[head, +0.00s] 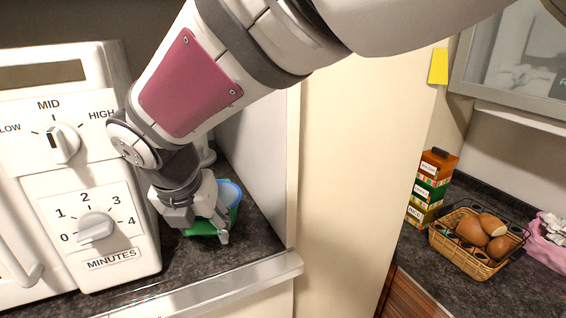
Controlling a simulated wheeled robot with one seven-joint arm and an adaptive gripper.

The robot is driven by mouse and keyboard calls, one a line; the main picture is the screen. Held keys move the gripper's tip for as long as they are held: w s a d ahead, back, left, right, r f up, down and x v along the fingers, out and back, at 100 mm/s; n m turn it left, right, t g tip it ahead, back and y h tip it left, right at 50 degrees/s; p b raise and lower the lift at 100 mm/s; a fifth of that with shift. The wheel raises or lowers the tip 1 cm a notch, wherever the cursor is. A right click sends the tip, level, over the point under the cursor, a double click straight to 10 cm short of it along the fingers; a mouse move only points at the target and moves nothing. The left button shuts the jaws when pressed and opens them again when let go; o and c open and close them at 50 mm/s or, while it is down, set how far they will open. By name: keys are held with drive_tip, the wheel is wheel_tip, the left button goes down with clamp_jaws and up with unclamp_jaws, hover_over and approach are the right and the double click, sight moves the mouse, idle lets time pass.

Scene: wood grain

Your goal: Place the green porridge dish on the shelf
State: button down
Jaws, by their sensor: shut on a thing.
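The green porridge dish (236,211), with a blue inside, is at the dark speckled surface between the white microwave and a pale panel. My gripper (222,229) reaches down over its near left side and is shut on it. The gripper and wrist hide much of the dish's left part. I cannot tell whether the dish touches the surface or is held just above it. The dark speckled surface (250,254) under it has a pale front edge; no other clear shelf shows.
A white microwave (146,262) with dials stands close left of my gripper. A pale upright panel (265,150) is close on the right. Farther right, a wicker basket (466,261) of brown items, stacked boxes (432,187) and a pink container (548,253) occupy another counter.

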drive_tip(key=shift+s+r, duration=0.1)
drive_tip(key=c, duration=0.7)
unclamp_jaws()
drive_tip(key=v, duration=0.7)
drive_tip(key=shift+s+r+b, duration=0.1)
drive_tip(key=shift+r+b, duration=0.15)
drive_tip(key=shift+b, duration=0.05)
